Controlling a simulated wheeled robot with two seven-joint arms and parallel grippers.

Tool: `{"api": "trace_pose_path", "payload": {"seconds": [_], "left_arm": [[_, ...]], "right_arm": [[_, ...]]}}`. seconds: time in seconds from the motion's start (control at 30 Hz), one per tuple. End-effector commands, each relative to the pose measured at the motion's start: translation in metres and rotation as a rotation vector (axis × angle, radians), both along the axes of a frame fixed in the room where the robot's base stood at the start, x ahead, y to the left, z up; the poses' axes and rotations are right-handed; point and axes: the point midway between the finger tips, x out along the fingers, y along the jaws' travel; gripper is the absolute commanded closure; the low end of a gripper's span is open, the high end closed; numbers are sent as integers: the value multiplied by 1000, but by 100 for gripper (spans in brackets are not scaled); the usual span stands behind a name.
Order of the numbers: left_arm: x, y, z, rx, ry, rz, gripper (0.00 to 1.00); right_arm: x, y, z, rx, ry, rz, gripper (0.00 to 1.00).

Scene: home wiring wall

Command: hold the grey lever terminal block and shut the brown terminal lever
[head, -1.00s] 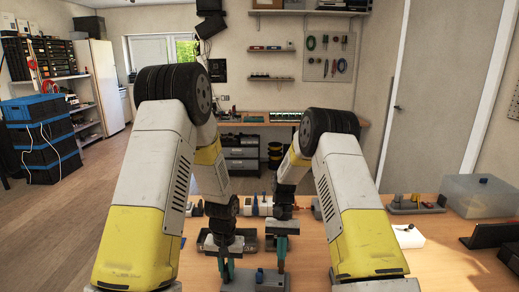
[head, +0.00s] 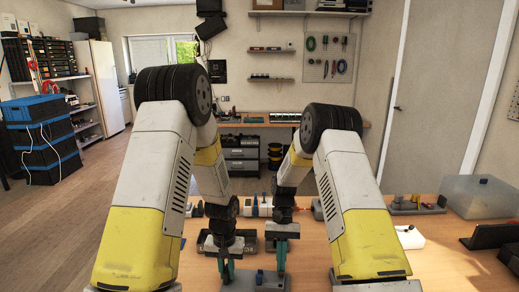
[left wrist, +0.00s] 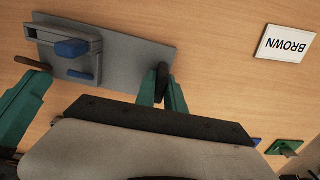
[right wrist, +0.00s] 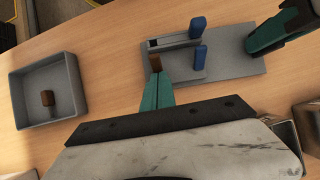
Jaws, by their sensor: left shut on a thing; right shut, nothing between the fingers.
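The grey lever terminal block (right wrist: 180,42) sits on a flat grey plate (right wrist: 232,65) on the wooden table. It also shows in the left wrist view (left wrist: 70,32). It has two blue levers (right wrist: 200,57) and a brown lever (right wrist: 155,62), which sticks out at the block's near-left corner in the right wrist view. My left gripper (left wrist: 161,85) is shut on the end of the plate away from the brown lever. My right gripper (right wrist: 161,82) is shut and empty, its tips right beside the brown lever; I cannot tell whether they touch. The lever's exact angle is unclear.
A grey tray (right wrist: 20,112) with a small brown-topped piece (right wrist: 47,98) stands left of the block. A white card reading BROWN (left wrist: 286,43) lies on the table. A clear bin (head: 480,196) stands at the right.

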Motion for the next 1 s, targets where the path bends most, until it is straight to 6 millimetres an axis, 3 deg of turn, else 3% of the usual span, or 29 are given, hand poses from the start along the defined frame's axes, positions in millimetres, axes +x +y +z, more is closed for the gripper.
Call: {"api": "trace_pose_path", "payload": {"seconds": [0.27, 1.0], "left_arm": [[0, 0, 0, 0, -1, 1, 100], [0, 0, 0, 0, 0, 0, 100]], "right_arm": [[8, -1, -3, 0, -1, 0, 100], [42, -4, 55, 0, -2, 0, 100]]}}
